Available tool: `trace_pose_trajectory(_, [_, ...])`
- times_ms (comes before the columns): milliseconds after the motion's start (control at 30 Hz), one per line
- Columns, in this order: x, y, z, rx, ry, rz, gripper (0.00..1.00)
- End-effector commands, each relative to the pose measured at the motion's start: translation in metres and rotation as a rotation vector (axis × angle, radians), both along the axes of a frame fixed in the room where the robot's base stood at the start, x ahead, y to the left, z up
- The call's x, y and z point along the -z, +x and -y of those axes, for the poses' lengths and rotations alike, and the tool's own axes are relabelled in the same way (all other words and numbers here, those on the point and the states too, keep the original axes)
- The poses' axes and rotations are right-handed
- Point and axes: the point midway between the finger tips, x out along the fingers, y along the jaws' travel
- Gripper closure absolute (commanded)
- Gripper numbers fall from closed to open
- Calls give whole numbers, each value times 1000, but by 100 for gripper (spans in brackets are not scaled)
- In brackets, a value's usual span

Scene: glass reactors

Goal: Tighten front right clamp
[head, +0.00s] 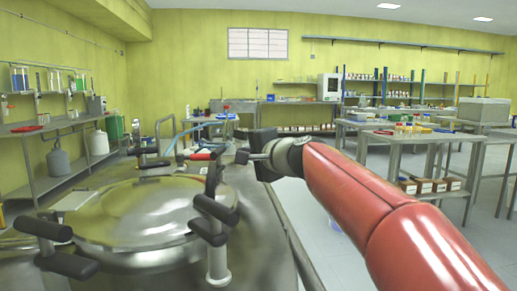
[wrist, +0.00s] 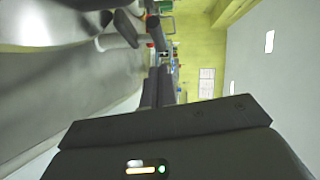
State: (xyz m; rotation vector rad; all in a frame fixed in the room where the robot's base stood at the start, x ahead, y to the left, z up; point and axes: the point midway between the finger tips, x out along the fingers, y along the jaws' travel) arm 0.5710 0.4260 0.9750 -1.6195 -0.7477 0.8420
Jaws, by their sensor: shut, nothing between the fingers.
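The reactor's shiny round metal lid (head: 135,212) fills the lower left of the head view. The front right clamp (head: 217,262), with a pale upright post and black handles (head: 217,210), stands at the lid's right edge. In the wrist view, blurred dark handles (wrist: 85,5) show at the top left, but I cannot tell which clamp they belong to. My gripper (head: 241,156) is beyond and a little right of the front right clamp, apart from it in the head view. Its dark fingers (wrist: 159,86) are together and hold nothing.
Another clamp with black handles (head: 50,240) is at the lid's left edge. A further black handle (head: 155,164) is at its back. The metal bench top (head: 265,250) right of the lid is bare. Shelves (head: 40,130) stand left, and tables (head: 400,140) stand right.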

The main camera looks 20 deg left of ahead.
Motion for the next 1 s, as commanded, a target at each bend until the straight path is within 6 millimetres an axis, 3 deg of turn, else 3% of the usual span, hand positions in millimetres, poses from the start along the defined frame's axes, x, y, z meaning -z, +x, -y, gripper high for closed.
trace_pose_trajectory(100, [2,14,-22,-1,-2,-1,100])
trace_pose_trajectory(300, [8,5,-47,-1,-1,0,100])
trace_pose_trajectory(1000, [10,-5,-64,0,1,-1,100])
